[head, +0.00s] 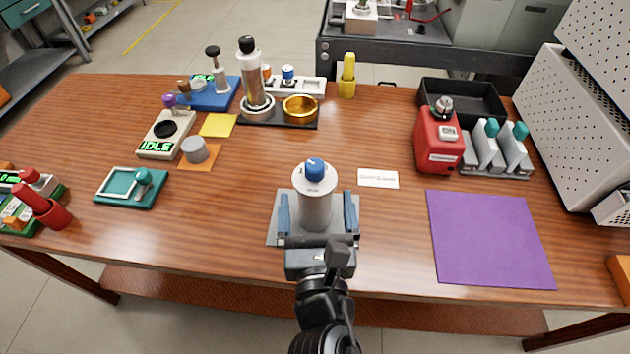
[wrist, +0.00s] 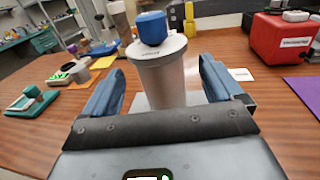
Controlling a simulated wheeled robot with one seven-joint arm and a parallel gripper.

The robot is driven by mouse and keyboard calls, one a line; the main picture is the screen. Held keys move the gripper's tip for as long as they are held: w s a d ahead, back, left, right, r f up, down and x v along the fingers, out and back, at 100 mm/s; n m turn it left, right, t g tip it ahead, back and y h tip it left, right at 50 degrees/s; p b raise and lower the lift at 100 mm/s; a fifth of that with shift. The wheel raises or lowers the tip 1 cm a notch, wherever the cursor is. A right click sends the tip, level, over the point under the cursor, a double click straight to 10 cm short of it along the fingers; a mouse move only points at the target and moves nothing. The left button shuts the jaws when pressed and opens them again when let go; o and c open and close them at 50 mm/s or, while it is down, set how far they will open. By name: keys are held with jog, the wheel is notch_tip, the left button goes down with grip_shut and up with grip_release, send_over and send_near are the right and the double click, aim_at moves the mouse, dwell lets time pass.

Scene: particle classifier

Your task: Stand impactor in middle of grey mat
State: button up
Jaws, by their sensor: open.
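The impactor, which I take to be the grey-white cylinder with a blue knob (head: 315,205), stands upright on the grey mat (head: 275,237), near its middle. It also shows in the wrist view (wrist: 162,75). My gripper (head: 319,215) is open, with one blue-padded finger on each side of the cylinder. In the wrist view the fingers (wrist: 160,85) show a gap to the cylinder on both sides. The cylinder's base is partly hidden by my gripper, and the mat is mostly covered.
A white label card (head: 378,179) lies right of the mat. A purple mat (head: 488,240) and a red device (head: 438,140) are further right. A black stand with a gold bowl (head: 300,108) and a tall cylinder (head: 254,80) is behind. The table just left of the grey mat is clear.

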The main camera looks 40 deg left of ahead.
jog(key=v, duration=0.5)
jog(key=shift+s+d, duration=0.25)
jog(key=shift+s, duration=0.05)
jog(key=s+d+f+m+h, duration=0.2)
jog(key=s+d+m, duration=0.1)
jog(key=d+m, duration=0.75)
jog(key=s+d+f+m+h, duration=0.2)
jog(key=s+d+m+h, duration=0.15)
jog(key=d+m, duration=0.65)
jog(key=s+d+r+m+h, duration=0.3)
jog(key=s+d+m, duration=0.4)
jog(key=m, duration=0.4)
jog(key=s+d+r+m+t+h, duration=0.1)
jog(key=s+d+r+m+h, duration=0.2)
jog(key=m, duration=0.9)
jog(key=shift+s+d+r, duration=1.15)
jog(key=shift+s+d, duration=0.85)
jog(key=shift+d, duration=1.1)
jog(key=shift+m, duration=0.25)
